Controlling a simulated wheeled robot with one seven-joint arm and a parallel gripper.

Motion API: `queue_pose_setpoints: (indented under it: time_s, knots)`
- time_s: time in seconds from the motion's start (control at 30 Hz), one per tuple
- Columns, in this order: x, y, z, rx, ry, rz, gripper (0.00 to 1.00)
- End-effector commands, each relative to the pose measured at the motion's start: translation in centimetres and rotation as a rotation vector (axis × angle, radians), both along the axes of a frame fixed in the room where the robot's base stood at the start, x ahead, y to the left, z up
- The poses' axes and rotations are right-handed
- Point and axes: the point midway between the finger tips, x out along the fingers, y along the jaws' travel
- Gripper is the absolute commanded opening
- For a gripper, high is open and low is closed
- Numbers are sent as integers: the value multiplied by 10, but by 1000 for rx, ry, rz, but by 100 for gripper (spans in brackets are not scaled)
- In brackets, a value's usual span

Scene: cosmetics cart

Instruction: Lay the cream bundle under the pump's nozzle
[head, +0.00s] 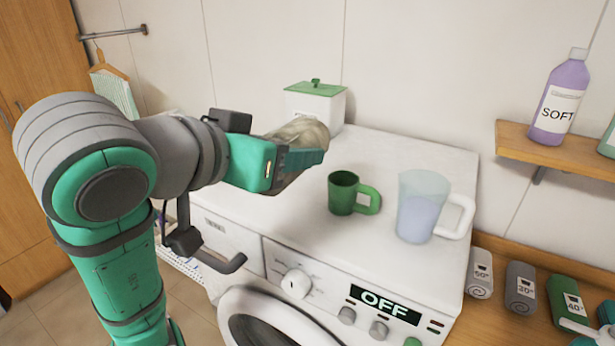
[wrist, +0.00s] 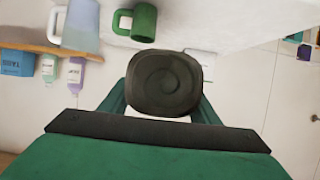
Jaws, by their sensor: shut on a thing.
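My gripper (head: 308,158) is shut on the rolled bundle (head: 301,133) and holds it above the left part of the washing machine's top. The bundle looks beige-cream in the head view, partly hidden behind the fingers. In the wrist view the bundle (wrist: 165,84) is in shadow and looks dark, with its spiral end facing the camera between the fingers. No pump with a nozzle can be made out for certain. A teal and white piece (head: 588,328) at the lower right edge is cut off, and I cannot tell what it is.
A white canister with green lid (head: 316,103) stands behind the bundle. A green mug (head: 343,194) and a jug of liquid (head: 420,208) stand on the washing machine (head: 385,150). Labelled rolls (head: 521,288) lie at the right. A SOFT bottle (head: 560,98) stands on a shelf (head: 560,155).

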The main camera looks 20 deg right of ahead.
Motion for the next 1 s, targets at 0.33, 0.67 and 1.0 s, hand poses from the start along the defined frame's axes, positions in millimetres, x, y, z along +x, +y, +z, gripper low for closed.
queue_pose_setpoints:
  time_s: [0.33,0.67,1.0]
  knots:
    - [63,-33,-34,0,6,10,29]
    - [98,-58,-80,1,4,5,29]
    - [111,-67,-100,1,3,4,29]
